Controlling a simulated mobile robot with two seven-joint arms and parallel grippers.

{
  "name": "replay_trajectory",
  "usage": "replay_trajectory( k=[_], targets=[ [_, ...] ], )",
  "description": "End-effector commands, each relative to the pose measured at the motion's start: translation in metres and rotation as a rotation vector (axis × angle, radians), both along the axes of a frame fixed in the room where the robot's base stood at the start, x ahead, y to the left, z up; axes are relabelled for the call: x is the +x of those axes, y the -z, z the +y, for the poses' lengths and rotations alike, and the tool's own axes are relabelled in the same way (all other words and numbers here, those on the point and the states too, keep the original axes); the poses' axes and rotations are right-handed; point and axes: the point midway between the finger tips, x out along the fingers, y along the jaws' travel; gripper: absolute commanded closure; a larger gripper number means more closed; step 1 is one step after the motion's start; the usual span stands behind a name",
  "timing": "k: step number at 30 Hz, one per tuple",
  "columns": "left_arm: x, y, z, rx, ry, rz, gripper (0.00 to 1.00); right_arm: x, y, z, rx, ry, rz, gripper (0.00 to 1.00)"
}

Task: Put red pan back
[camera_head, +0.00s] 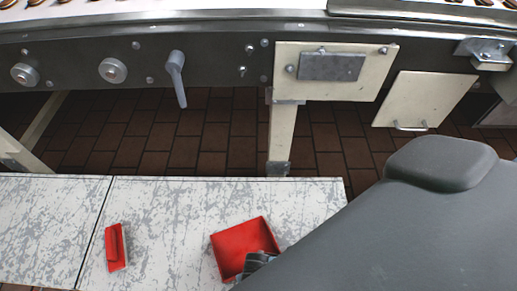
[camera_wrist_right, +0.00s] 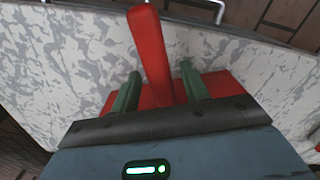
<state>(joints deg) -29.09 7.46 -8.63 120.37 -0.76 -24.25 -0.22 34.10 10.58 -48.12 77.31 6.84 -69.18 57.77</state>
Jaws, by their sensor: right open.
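The red pan (camera_head: 240,243) lies on the scratched white tabletop, with its lower right part hidden behind my right arm. My right gripper (camera_head: 258,260) is at the pan's lower edge. In the right wrist view, my gripper's green fingers (camera_wrist_right: 161,76) are apart, one on each side of the pan's red handle (camera_wrist_right: 148,45). The red body of the pan (camera_wrist_right: 218,84) shows behind and below the fingers. Whether a finger touches the handle I cannot tell. My left gripper is not in view.
A smaller red tool with a raised grip (camera_head: 116,247) lies to the left on the tabletop (camera_head: 170,215). The surface between it and the pan is clear. A dark conveyor machine (camera_head: 220,65) stands beyond, across a brown tiled floor (camera_head: 215,130).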

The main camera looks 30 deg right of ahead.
Motion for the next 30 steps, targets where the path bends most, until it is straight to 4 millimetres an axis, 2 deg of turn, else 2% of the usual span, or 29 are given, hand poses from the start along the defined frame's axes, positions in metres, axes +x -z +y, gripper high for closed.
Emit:
replay_trajectory(
  k=[1,6,13,19,30],
  targets=[
    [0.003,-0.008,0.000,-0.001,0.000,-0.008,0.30,0.001,-0.015,0.000,0.002,0.000,-0.005,0.55],
    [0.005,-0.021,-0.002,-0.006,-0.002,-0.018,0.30,0.001,-0.050,0.001,0.003,0.000,-0.004,0.55],
    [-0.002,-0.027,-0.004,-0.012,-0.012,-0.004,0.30,0.000,-0.085,0.001,0.002,0.000,-0.002,0.55],
    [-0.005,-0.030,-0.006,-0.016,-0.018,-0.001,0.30,0.000,-0.097,0.000,0.000,0.000,-0.001,0.55],
    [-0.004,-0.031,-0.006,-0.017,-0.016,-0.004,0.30,0.000,-0.097,0.000,0.000,0.000,0.000,0.55]
  ],
)
